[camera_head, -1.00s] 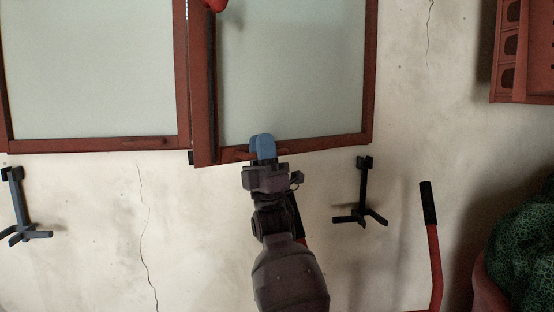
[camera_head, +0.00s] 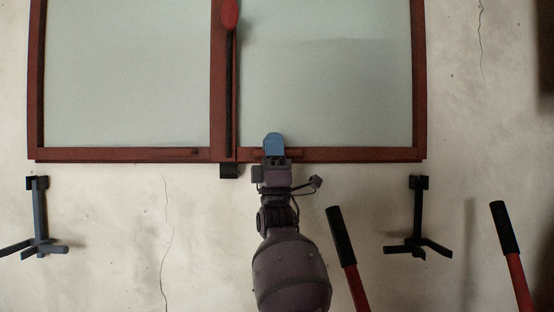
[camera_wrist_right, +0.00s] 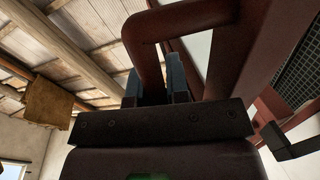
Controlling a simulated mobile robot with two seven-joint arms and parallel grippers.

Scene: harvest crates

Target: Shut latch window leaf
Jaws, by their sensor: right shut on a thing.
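The window's right leaf (camera_head: 360,154) has a red-brown frame and pale glass. It looks level and in line with the left leaf (camera_head: 110,155). My right gripper (camera_head: 274,146), with blue fingertips, is shut on the pull handle (camera_head: 293,153) on the leaf's lower rail. In the right wrist view the red-brown handle (camera_wrist_right: 148,55) runs between the blue fingers. A red latch grip (camera_head: 230,14) with a dark rod (camera_head: 229,100) runs down the middle post, partly cut by the top edge. A black bracket (camera_head: 229,171) sits below the post. My left gripper is out of view.
Dark wall hooks (camera_head: 40,215) stand out at lower left, with a matching hook (camera_head: 417,215) at lower right. Two red bars with black grips (camera_head: 341,235) (camera_head: 504,228) rise at the lower right. The cracked wall between is bare.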

